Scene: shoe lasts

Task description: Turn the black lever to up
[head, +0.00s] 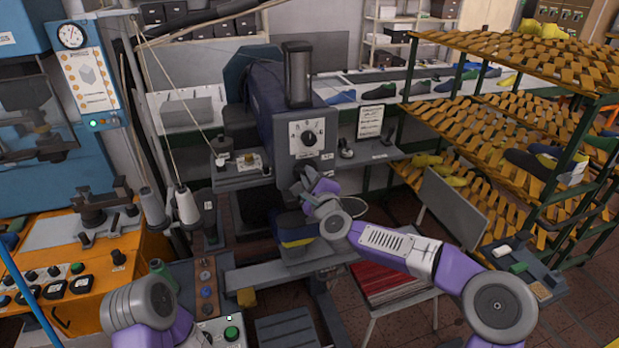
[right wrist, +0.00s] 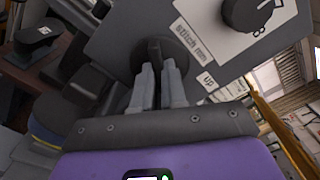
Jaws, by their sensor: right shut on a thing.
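The black lever (right wrist: 153,52) is on the grey front plate of the machine. In the right wrist view its dark round base shows just beyond my fingertips, and its handle is mostly hidden by the fingers. My right gripper (right wrist: 158,82) is shut on the black lever. A small label reading "UP" (right wrist: 207,81) is on the plate right of the fingers. In the head view my right gripper (head: 306,183) is at the machine front, below the dial plate, and hides the lever. My left gripper is not in view; only part of its arm shows at the lower left.
A black dial (head: 309,138) on a white scale sits above the lever; it also shows in the right wrist view (right wrist: 247,14). A dark blue and yellow shoe piece (head: 295,237) is below the gripper. A shoe rack (head: 470,110) stands right, an orange machine (head: 120,255) left.

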